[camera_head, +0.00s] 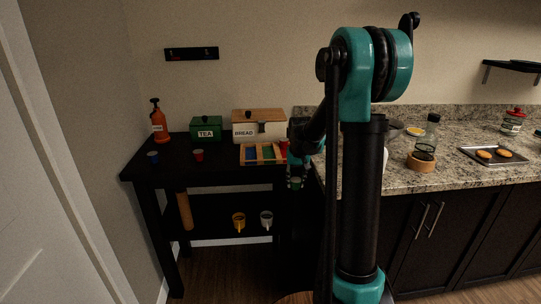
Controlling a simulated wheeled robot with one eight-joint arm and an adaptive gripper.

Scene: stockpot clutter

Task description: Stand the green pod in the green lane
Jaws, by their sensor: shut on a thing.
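My gripper (296,177) points down just off the right end of the black table, right of the lane tray. It is shut on the green pod (295,184), a small dark-green cup shape that shows at the fingertips. The pod is small and dim, and its tilt is hard to tell. The wooden lane tray (262,162) lies on the table's right part, with blue, green and red lanes. The green lane (266,152) is in the middle. My arm hides part of the tray's right side.
On the black table (225,173) stand a blue pod (153,157), a red pod (198,155), an orange bottle (158,122), a green TEA box (206,128) and a BREAD box (259,124). A granite counter (450,174) is at right.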

